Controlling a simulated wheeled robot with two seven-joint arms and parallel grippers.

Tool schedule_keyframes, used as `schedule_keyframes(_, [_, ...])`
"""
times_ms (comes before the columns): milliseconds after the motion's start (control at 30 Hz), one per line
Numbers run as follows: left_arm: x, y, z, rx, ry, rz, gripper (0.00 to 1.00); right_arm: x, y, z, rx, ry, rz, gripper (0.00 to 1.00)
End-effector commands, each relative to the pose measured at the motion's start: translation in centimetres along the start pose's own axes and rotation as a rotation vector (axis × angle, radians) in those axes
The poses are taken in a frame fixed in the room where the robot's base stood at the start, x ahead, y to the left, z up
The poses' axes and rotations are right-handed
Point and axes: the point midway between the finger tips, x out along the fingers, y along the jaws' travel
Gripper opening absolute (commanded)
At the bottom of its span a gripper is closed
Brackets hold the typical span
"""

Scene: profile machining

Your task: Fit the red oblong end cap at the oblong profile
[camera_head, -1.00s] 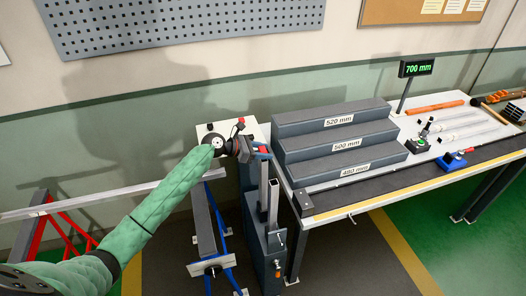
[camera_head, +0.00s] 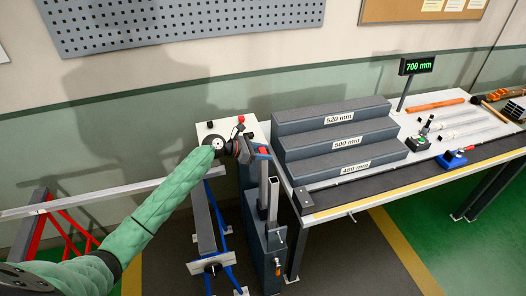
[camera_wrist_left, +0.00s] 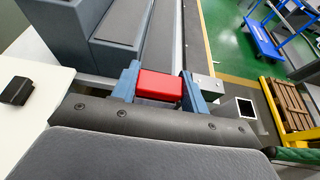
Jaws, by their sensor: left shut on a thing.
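My left gripper (camera_head: 262,153) is shut on the red oblong end cap (camera_wrist_left: 160,86), which sits between its two blue fingers in the left wrist view. In the head view the cap is a small red patch (camera_head: 264,149) mostly hidden by the gripper. An upright grey open-ended profile (camera_head: 273,196) stands just below and in front of the gripper. Its hollow square-looking end (camera_wrist_left: 246,108) shows right of the fingers in the wrist view. A second upright (camera_head: 263,172) stands behind it, close under the gripper. I cannot tell which is the oblong one. The cap is apart from the open end. My right gripper is out of view.
A workbench (camera_head: 330,213) with a grey stepped block (camera_head: 335,145) is right of the gripper. A white panel with knobs (camera_head: 217,129) is behind the wrist. A blue stand (camera_head: 222,225) is below the arm.

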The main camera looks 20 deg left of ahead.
Motion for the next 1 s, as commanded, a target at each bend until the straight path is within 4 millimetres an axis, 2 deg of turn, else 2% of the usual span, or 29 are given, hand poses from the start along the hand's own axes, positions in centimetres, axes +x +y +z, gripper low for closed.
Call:
schedule_keyframes(367, [0.2, 0.0, -0.5, -0.001, 0.001, 0.000, 0.20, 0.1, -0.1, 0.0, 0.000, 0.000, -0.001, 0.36])
schedule_keyframes(400, [0.2, 0.0, -0.5, -0.001, 0.001, 0.000, 0.50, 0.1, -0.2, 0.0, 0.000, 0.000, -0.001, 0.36])
schedule_keyframes(500, [0.2, 0.0, -0.5, -0.001, 0.001, 0.000, 0.70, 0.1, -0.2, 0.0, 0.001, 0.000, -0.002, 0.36])
schedule_keyframes(833, [0.0, 0.0, -0.5, 0.000, 0.001, 0.000, 0.70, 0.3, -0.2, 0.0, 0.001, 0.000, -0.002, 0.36])
schedule_keyframes(1000, [-1.6, 0.1, -0.9, 0.001, 0.001, 0.002, 0.70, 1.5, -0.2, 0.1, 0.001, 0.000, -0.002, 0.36])
